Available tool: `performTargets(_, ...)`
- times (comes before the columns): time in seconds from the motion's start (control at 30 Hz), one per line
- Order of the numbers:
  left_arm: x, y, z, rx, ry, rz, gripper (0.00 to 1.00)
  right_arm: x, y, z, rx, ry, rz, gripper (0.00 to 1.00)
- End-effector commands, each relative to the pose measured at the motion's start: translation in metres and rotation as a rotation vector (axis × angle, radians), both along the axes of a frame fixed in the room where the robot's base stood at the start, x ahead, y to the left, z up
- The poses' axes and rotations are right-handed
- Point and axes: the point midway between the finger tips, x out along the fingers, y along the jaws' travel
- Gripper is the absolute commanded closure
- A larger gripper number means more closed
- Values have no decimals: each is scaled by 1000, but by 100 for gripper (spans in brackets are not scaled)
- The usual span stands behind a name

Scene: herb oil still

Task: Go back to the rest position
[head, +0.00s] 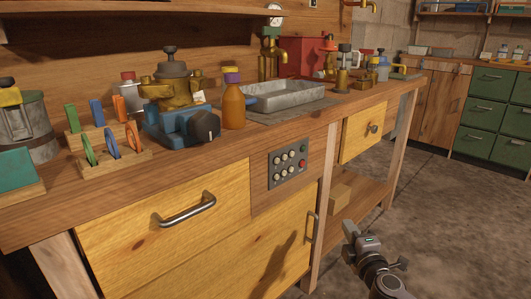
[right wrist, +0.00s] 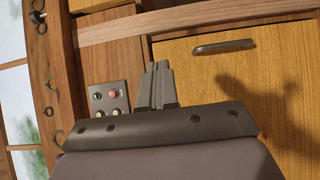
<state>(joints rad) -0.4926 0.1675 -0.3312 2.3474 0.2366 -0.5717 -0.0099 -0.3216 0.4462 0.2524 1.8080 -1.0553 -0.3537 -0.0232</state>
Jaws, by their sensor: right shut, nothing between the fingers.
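My right gripper (head: 349,231) is low in front of the workbench, over the concrete floor, just right of the yellow drawers. It holds nothing and touches nothing that I can see. In the right wrist view its two fingers (right wrist: 160,84) are together, with the button panel (right wrist: 108,98) just left of them and a yellow front with a dark handle (right wrist: 224,46) to the right. My left gripper is not in the head view.
The workbench top (head: 215,150) carries an amber bottle (head: 233,106), a blue clamp-like device (head: 175,126), a metal tray (head: 290,97) and brass parts. A wooden block (head: 339,199) lies on the low shelf. Green drawers (head: 487,110) stand far right. The floor (head: 440,220) is clear.

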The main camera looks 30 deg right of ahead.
Motion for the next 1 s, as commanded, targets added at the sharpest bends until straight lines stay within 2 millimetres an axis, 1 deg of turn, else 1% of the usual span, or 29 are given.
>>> performTargets(0.1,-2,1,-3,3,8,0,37,0,1,0,2,0,1,100)
performTargets(0.17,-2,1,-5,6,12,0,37,0,5,-2,19,-2,6,100)
performTargets(0.27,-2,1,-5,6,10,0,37,1,26,-10,111,-10,32,100)
performTargets(0.33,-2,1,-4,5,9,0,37,0,52,-19,231,-17,63,100)
performTargets(0.37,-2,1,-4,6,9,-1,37,-1,67,-23,296,-19,80,100)
performTargets(0.4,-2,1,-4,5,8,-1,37,-2,89,-29,393,-19,103,100)
performTargets(0.47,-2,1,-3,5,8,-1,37,-6,124,-37,547,-16,138,100)
performTargets(0.5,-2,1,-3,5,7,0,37,-9,148,-41,653,-9,163,100)
performTargets(0.57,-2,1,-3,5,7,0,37,-15,185,-45,810,6,196,100)
performTargets(0.6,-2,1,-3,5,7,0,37,-20,209,-46,917,20,219,100)
performTargets(0.67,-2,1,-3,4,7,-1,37,-29,246,-46,1074,46,252,100)
performTargets(0.7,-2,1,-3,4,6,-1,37,-35,270,-43,1177,65,275,100)
performTargets(0.77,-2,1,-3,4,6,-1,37,-46,304,-37,1326,99,305,100)
performTargets(0.8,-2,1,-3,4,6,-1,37,-54,326,-31,1422,123,328,100)
performTargets(0.87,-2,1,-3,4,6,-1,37,-66,358,-21,1561,162,359,100)
performTargets(0.9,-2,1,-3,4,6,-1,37,-74,377,-12,1652,190,380,100)
performTargets(0.97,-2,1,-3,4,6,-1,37,-88,405,3,1784,233,414,100)
performTargets(1.0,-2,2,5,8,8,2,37,-93,414,16,1833,254,420,100)
